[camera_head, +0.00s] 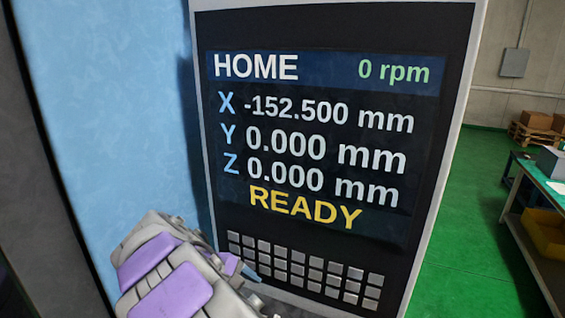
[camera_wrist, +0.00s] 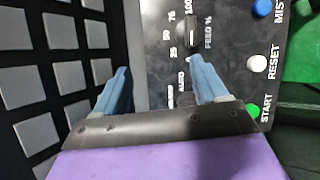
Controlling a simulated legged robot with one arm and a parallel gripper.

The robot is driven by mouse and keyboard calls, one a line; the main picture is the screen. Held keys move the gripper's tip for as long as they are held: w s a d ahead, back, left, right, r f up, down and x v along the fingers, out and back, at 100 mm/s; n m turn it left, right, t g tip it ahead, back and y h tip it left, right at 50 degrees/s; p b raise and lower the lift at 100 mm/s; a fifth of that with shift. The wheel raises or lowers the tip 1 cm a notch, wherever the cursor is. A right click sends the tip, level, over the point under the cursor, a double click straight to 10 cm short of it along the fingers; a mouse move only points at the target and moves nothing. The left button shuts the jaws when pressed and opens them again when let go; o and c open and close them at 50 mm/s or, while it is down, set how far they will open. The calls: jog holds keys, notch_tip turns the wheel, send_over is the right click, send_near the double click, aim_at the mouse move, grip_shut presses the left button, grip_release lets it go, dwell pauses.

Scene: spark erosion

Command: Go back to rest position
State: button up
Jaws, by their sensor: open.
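My gripper shows in the wrist view (camera_wrist: 160,85) with its two blue-grey fingers apart and nothing between them. It is over a dark control panel (camera_wrist: 225,75) with a feed dial (camera_wrist: 188,36) and buttons. In the head view my purple and grey arm rises from the bottom, and my gripper (camera_head: 252,276) is at the lower left of the keypad (camera_head: 305,268). Whether the fingers touch the panel cannot be told. The screen (camera_head: 315,130) above reads HOME, X -152.500 mm, Y and Z 0.000 mm, and READY.
The wrist view shows a white RESET button (camera_wrist: 257,63), a green START button (camera_wrist: 253,110) and a blue button (camera_wrist: 262,8). A light blue machine wall (camera_head: 110,100) stands left. Right are open green floor (camera_head: 470,220), a workbench (camera_head: 540,195) and boxes on a pallet (camera_head: 537,121).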

jog(key=s+d+m+g+y+b, duration=0.1)
jog(key=s+d+m, duration=0.15)
jog(key=d, duration=0.45)
jog(key=s+d+r+m+g+b, duration=0.1)
jog(key=s+d+m, duration=0.1)
jog(key=s+d, duration=0.3)
jog(key=s+d+m+g+y+b, duration=0.1)
jog(key=s+d+m, duration=0.15)
jog(key=d, duration=0.55)
jog(key=s+d+f+m+y+b, duration=0.1)
jog(key=s+d+f+m+y, duration=0.1)
jog(key=s, duration=0.9)
jog(key=s+d+f+m+g+y+b, duration=0.1)
jog(key=s+f+m, duration=0.3)
jog(key=s, duration=0.7)
jog(key=shift+d+f+m+g+y+b, duration=0.35)
jog(key=shift+d+f+y, duration=0.25)
jog(key=shift+f+y, duration=0.3)
